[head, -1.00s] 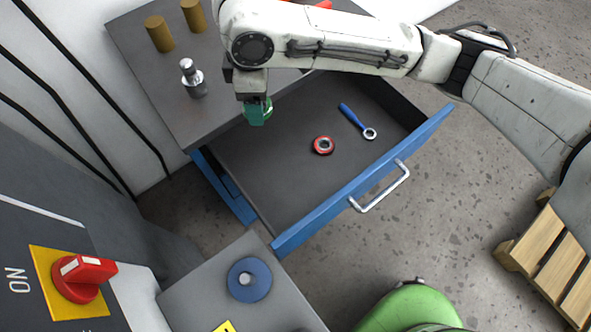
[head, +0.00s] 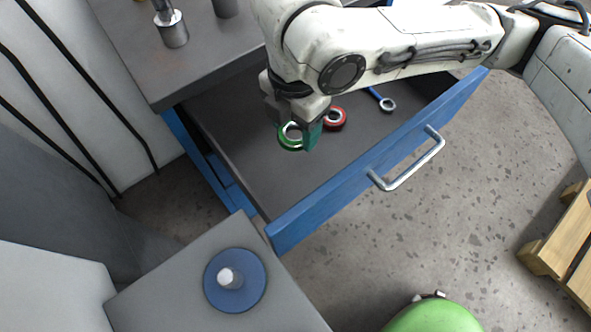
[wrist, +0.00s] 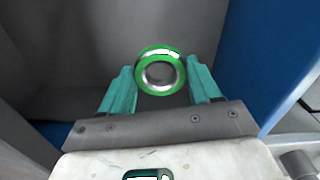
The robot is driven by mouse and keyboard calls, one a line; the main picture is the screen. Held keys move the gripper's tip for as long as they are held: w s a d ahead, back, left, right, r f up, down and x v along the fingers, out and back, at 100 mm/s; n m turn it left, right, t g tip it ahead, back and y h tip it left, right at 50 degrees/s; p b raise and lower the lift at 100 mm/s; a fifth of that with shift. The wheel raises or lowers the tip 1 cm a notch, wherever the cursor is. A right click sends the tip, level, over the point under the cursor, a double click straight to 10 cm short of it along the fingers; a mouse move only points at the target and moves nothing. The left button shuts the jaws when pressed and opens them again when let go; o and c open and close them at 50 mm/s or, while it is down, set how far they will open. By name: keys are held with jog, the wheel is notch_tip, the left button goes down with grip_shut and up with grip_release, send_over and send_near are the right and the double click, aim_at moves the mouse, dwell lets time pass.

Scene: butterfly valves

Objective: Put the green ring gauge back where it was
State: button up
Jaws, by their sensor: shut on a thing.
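The green ring gauge (head: 284,143) has a bright metal inner edge. My gripper (head: 296,136) with teal fingers is shut on it, one finger on each side. In the wrist view the ring (wrist: 143,77) sits between the fingertips (wrist: 162,74), its hole facing the camera. The ring is over the open drawer (head: 243,150), left of a red ring gauge (head: 343,122) that my gripper partly hides. I cannot tell how high it is above the drawer floor.
A blue-handled ring tool (head: 388,104) lies at the right in the drawer, partly behind my arm. The blue drawer front (head: 340,185) has a metal handle (head: 410,165). A grey cabinet top (head: 140,60) holds metal cylinders. The drawer floor's front left is clear.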

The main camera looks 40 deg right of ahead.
aim_at(296, 165)
notch_tip(296, 165, down, 10)
jog(key=b, duration=0.3)
jog(key=shift+s+f, duration=0.1)
jog(key=shift+f, duration=0.1)
jog(key=shift+f, duration=0.2)
jog(key=o, duration=1.4)
jog(key=shift+o, duration=0.2)
jog(key=shift+r, duration=0.1)
notch_tip(296, 165, up, 12)
jog(key=p, duration=0.3)
jog(key=shift+r+p, duration=0.15)
jog(key=shift+p, duration=0.15)
